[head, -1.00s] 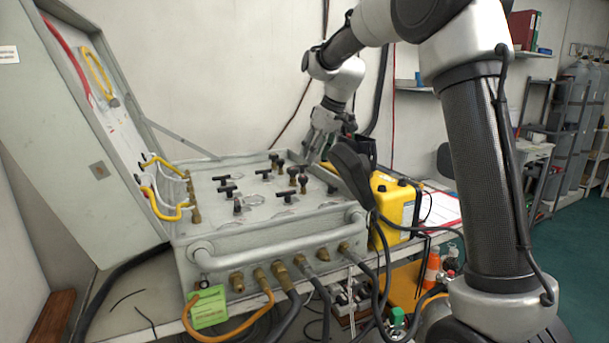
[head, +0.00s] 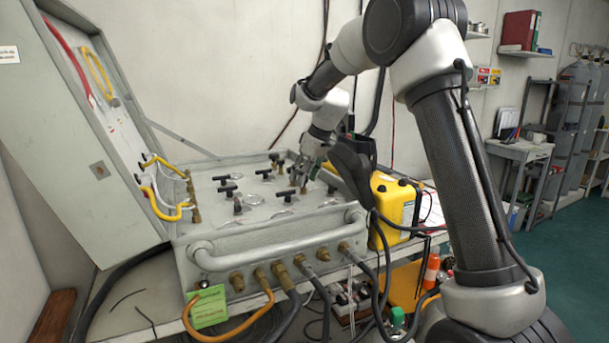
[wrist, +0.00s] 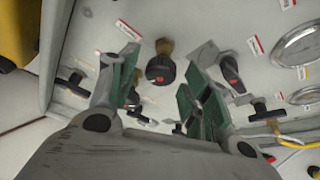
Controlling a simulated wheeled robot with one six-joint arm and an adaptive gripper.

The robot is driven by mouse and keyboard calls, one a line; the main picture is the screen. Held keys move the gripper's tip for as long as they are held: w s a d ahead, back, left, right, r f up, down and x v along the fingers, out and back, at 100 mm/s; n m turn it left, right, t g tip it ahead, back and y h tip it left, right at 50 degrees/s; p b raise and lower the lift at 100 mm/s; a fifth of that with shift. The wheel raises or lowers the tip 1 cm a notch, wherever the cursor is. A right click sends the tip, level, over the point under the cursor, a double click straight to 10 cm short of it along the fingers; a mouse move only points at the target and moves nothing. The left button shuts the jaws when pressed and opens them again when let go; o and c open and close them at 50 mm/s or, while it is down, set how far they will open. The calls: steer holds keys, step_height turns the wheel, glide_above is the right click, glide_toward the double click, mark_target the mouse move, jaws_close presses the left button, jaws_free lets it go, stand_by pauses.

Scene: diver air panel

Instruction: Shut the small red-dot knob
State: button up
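My gripper (head: 303,182) is low over the right part of the grey valve panel (head: 215,205). In the wrist view my gripper (wrist: 165,60) is open and empty, with green pads on both fingers. A round black knob with a red dot (wrist: 160,70), on a brass stem, shows between the fingertips, apart from the pads as far as I can tell. A black handle with a red mark (wrist: 231,72) is just right of the right finger. I cannot tell for sure which is the small red-dot knob. In the head view my gripper hides the knobs beneath it.
Other black T-handles (head: 227,189) stand on the panel around the gripper; one also shows at left in the wrist view (wrist: 74,82). Round gauges (wrist: 300,44) lie at right. A yellow case (head: 394,205) stands right of the panel. The open lid (head: 70,150) is at left.

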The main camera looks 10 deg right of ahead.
steer(key=c, duration=0.8)
steer(key=shift+m, duration=0.3)
steer(key=m+h, duration=0.1)
steer(key=m, duration=0.2)
steer(key=m+h, duration=0.1)
steer(key=m, duration=0.2)
steer(key=shift+s+a+t, duration=0.1)
steer(key=shift+a+t, duration=0.1)
steer(key=shift+t, duration=0.2)
steer(key=m+h, duration=0.1)
steer(key=m, duration=0.2)
steer(key=shift+a+m+h, duration=0.1)
steer(key=shift+m+h, duration=0.3)
steer(key=shift+m+g+h, duration=0.4)
steer(key=shift+m+h, duration=0.3)
steer(key=shift+m, duration=1.2)
